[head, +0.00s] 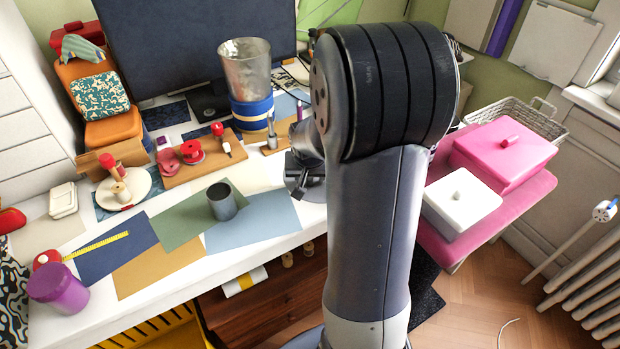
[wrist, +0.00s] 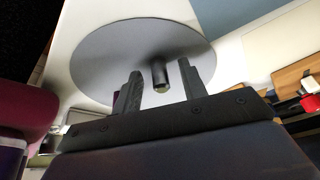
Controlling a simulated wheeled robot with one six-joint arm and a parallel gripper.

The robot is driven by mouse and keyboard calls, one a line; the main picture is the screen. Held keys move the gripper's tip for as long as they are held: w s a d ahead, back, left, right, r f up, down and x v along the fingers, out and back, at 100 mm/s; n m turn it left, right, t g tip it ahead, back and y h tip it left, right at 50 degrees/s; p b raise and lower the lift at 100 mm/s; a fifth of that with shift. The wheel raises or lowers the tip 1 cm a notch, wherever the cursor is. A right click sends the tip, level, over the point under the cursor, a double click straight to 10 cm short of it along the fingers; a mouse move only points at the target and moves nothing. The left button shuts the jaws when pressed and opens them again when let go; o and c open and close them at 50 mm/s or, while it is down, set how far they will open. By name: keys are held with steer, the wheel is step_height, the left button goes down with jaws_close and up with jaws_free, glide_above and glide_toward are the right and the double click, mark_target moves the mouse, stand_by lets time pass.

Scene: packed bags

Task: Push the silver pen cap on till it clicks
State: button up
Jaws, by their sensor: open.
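A slim silver-grey upright piece (head: 271,128), possibly the capped pen, stands at a small wooden block (head: 271,150) on the desk in the head view. It is too small to tell how the cap sits. My gripper (wrist: 158,70) is open in the wrist view. A short dark post (wrist: 160,73) with a pale yellowish end shows between its fingers, apart from both. The post stands out from a round grey disc (wrist: 100,60). I cannot tell whether it is part of the pen. In the head view my gripper (head: 300,168) is right of the wooden block, partly hidden by my arm.
A wooden board (head: 200,155) with red items lies to the left. A dark cup (head: 222,203) stands on coloured sheets in front. Pink (head: 502,155) and white (head: 460,205) boxes are at right.

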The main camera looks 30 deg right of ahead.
steer(key=shift+c, duration=0.4)
jaws_close()
steer(key=shift+r, duration=0.1)
